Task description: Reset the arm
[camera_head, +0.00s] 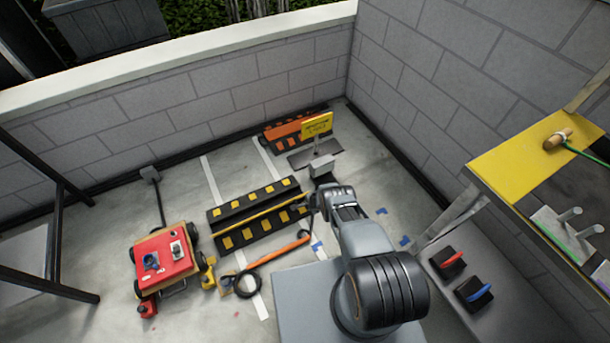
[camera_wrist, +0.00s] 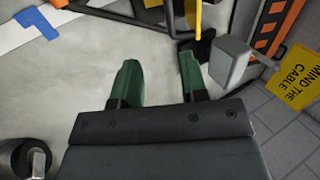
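My arm reaches forward from my grey base in the head view, folded at the elbow. My gripper (camera_wrist: 160,72) shows in the wrist view with two green fingers standing well apart. Bare floor shows between the fingers, and nothing is held. In the head view the gripper's tips are mostly hidden by my arm, near the grey block in front of the yellow sign.
A red cart (camera_head: 167,250) stands at the left. Black-and-yellow ramps (camera_head: 258,215) and a yellow sign (camera_head: 317,125) lie ahead, before block walls (camera_head: 215,98). A workbench with a yellow top (camera_head: 515,155) is at the right.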

